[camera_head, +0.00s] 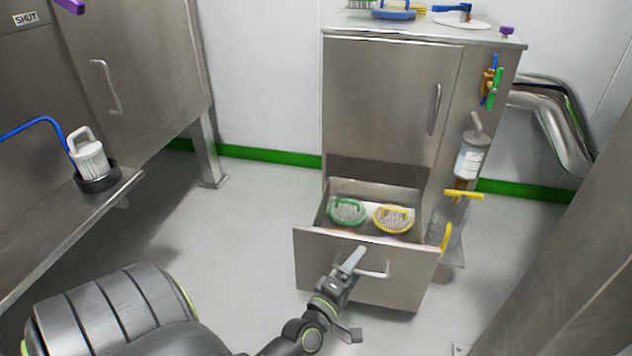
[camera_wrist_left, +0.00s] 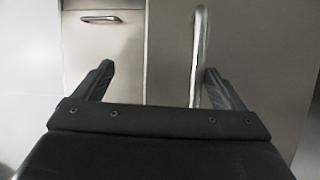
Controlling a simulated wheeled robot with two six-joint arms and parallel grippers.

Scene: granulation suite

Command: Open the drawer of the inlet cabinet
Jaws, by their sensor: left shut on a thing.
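The inlet cabinet (camera_head: 385,95) is a steel box with a closed upper door. Its drawer (camera_head: 330,262) at the bottom stands pulled out, with its inside showing. In the drawer lie a round item with a green rim (camera_head: 347,211) and one with a yellow rim (camera_head: 393,219). My left gripper (camera_head: 356,262) is at the drawer front, shut on the drawer handle (camera_head: 375,273). In the left wrist view a bar handle (camera_wrist_left: 199,50) runs between the fingers, close to the right one. My right gripper is not in view.
Colored tools (camera_head: 491,85) and a clear canister (camera_head: 471,158) hang on the cabinet's right side. A steel bench (camera_head: 110,195) at left holds a white filter (camera_head: 92,160) in a dark cup. Bare floor (camera_head: 245,215) lies left of the drawer. A steel pipe (camera_head: 560,120) stands at right.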

